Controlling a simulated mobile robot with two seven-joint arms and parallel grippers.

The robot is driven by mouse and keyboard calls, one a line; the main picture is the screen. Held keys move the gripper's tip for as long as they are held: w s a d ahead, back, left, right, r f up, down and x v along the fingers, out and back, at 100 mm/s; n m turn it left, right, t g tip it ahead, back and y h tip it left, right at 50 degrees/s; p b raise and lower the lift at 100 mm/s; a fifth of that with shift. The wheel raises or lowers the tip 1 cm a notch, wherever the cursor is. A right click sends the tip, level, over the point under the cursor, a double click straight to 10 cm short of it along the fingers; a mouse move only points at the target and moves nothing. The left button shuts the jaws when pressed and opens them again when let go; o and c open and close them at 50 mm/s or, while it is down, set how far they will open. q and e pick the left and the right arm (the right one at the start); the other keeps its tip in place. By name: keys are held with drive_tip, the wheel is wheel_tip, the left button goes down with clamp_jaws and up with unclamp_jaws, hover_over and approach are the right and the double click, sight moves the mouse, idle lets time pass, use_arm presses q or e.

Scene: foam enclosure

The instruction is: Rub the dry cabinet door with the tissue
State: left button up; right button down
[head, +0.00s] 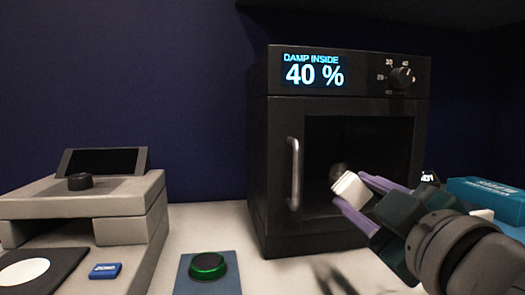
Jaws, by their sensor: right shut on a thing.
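The dry cabinet (258,160) is a black box standing at the centre right. Its display reads "DAMP INSIDE 40 %" and a dial sits at its upper right. Its door (319,220) has a dark window and a pale vertical handle at the left, and it looks shut. My right gripper (352,195) reaches in from the right with purple fingers, shut on a small white tissue (350,189). The tissue is in front of the window's lower part; I cannot tell whether it touches the door. My left gripper is not in view.
A grey stand (133,206) with a dark tilted screen (103,161) is at the left. A green button on a blue base (208,266) sits in front. A small blue card (105,271) lies at the lower left. A teal box (490,193) stands at the right.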

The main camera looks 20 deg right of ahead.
sight(323, 178)
drive_tip(key=shift+a+f, duration=0.1)
drive_tip(key=shift+f, duration=0.05)
drive_tip(key=shift+w+f, duration=0.1)
drive_tip(key=shift+f, duration=0.05)
drive_tip(key=shift+w, duration=0.35)
use_arm(q)
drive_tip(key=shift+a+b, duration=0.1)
drive_tip(key=shift+b, duration=0.2)
use_arm(e)
drive_tip(key=x, duration=0.5)
drive_tip(key=shift+w, duration=0.45)
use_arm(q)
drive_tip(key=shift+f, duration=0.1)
use_arm(e)
drive_tip(key=shift+w+d, duration=0.3)
drive_tip(key=shift+w, duration=0.25)
